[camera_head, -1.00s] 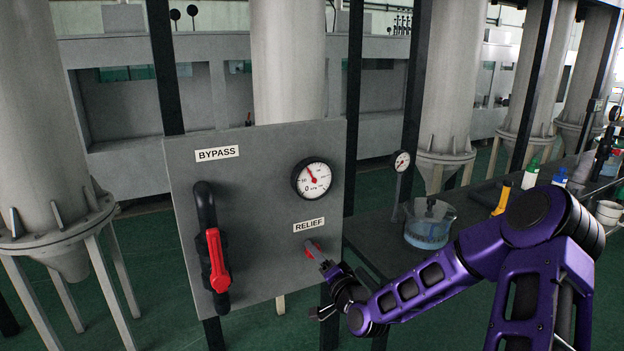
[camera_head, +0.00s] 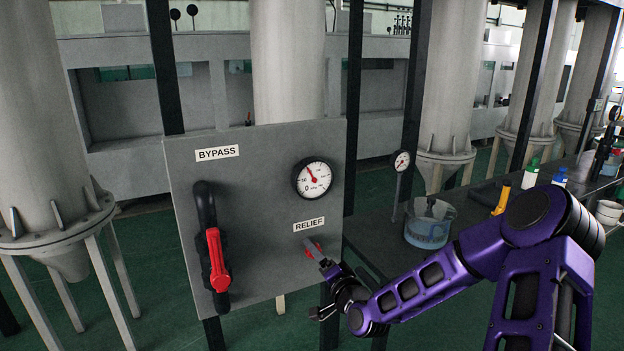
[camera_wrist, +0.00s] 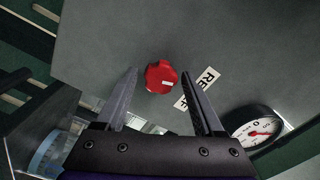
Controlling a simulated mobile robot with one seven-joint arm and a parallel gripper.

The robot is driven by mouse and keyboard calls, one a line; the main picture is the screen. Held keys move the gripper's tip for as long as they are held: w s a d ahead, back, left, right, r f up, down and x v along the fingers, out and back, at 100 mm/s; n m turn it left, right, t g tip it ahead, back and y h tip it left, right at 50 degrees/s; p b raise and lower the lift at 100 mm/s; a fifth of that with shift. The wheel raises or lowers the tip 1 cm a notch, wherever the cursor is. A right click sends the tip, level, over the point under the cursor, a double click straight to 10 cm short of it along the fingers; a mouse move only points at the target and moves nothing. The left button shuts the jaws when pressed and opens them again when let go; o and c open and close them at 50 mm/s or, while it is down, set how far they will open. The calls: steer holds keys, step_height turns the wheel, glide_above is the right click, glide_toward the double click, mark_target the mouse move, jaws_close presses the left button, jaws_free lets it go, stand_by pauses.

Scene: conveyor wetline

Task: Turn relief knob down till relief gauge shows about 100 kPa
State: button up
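The red relief knob (camera_wrist: 161,78) is on the grey panel, between and beyond the fingertips in the wrist view. In the head view the knob (camera_head: 317,246) is partly hidden by a finger. My gripper (camera_wrist: 159,72) is open, with a gap on both sides of the knob; whether it touches the knob cannot be told. The RELIEF label (camera_head: 309,224) is above the knob. The round relief gauge (camera_head: 312,178) is higher on the panel. Its red needle points up and left; the exact reading is too small to tell. The gauge (camera_wrist: 254,128) also shows in the wrist view.
A red-handled bypass valve (camera_head: 217,260) on a black pipe stands left on the panel (camera_head: 265,200). A second gauge (camera_head: 401,161) and a clear container of blue liquid (camera_head: 428,228) are right of the panel, near my arm. Bottles stand on the bench further right.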

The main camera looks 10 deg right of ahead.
steer(key=v, duration=0.6)
stand_by(0.3)
